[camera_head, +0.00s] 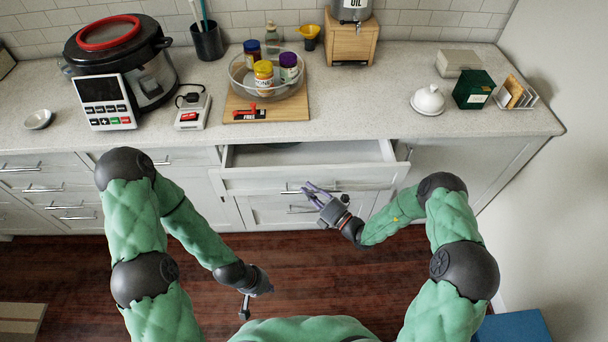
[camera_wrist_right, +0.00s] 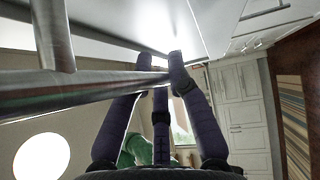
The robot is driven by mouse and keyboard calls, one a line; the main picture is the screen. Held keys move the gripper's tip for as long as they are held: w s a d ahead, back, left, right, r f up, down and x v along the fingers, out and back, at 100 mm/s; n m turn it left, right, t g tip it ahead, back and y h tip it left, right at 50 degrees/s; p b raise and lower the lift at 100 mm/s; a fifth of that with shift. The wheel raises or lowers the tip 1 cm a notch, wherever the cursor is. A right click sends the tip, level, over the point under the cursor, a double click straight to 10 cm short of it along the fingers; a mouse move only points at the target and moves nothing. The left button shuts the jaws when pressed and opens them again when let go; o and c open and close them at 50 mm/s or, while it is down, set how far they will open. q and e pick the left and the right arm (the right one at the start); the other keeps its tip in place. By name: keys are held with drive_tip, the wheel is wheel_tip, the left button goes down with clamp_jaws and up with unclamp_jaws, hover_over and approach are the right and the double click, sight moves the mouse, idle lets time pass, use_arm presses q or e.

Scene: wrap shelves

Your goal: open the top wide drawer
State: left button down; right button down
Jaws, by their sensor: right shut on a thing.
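The top wide drawer (camera_head: 350,177) is partly pulled out below the counter, and its pale inside shows from above. Its metal bar handle (camera_head: 289,191) is on the front panel; the bar runs across the right wrist view (camera_wrist_right: 70,96). My right gripper (camera_head: 313,191) is at this handle, its purple fingers (camera_wrist_right: 158,70) shut on the bar. My left gripper (camera_head: 251,299) hangs low over the wooden floor, away from the drawers. It is small and dark, and I cannot tell whether its fingers are apart.
The counter (camera_head: 370,110) above holds a cooker (camera_head: 150,75), a bowl of jars (camera_head: 240,75) on a board, and a green box (camera_head: 474,89). Another wide drawer (camera_head: 262,212) is below the open one. Narrower drawers (camera_head: 40,180) are at left. Floor in front is clear.

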drive_tip(key=s+p, duration=0.4)
drive_tip(key=s, duration=1.9)
drive_tip(key=shift+s, duration=0.25)
drive_tip(key=c, duration=1.4)
unclamp_jaws()
drive_tip(key=shift+d, duration=0.15)
drive_tip(key=shift+v, duration=5.95)
drive_tip(key=shift+f, duration=0.1)
